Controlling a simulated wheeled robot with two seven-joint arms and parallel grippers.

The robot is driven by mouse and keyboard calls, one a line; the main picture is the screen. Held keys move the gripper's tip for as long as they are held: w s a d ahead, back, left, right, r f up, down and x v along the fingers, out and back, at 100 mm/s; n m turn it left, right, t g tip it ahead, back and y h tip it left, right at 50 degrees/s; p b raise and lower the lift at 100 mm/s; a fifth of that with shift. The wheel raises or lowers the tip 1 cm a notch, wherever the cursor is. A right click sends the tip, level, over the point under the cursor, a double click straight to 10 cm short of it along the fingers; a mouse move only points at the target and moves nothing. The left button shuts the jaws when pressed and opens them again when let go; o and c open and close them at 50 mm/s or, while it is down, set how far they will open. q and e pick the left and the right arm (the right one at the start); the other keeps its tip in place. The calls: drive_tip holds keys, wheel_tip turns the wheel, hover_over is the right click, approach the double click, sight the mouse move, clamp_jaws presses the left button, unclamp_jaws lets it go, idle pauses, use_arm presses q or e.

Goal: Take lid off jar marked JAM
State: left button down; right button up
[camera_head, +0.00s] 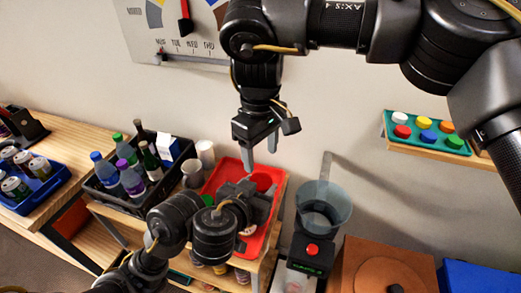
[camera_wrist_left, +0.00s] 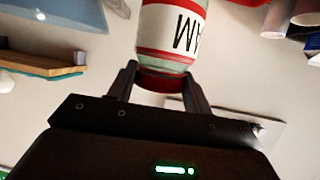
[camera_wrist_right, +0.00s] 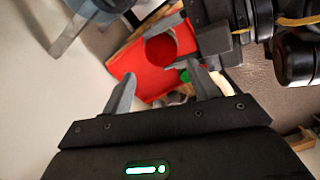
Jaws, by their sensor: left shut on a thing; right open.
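The jar marked JAM (camera_wrist_left: 172,28) has a white label with red bands and a dark red lid (camera_wrist_left: 163,80). In the left wrist view it appears upside down, and its base is cut off. My left gripper (camera_head: 258,194) is shut on the lid end, one finger on each side. From above, the lid shows as a red disc (camera_head: 262,181) over the red tray (camera_head: 222,172), hiding the jar body; the right wrist view shows the lid (camera_wrist_right: 161,48) too. My right gripper (camera_head: 259,156) is open and empty, fingers pointing down, just above the lid.
A black crate of bottles (camera_head: 103,196) and white cups (camera_head: 205,153) stand left of the tray. A blender-like machine (camera_head: 322,206) with a clear bowl stands close on the right. A wall shelf with coloured knobs (camera_head: 426,143) is farther right. A blue tray of cans (camera_head: 45,190) is far left.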

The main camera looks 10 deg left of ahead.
sight(261, 181)
drive_tip(key=shift+f, duration=4)
drive_tip(key=c, duration=0.8)
drive_tip(key=n, duration=0.4)
drive_tip(key=shift+d, duration=0.1)
drive_tip(key=o, duration=1.1)
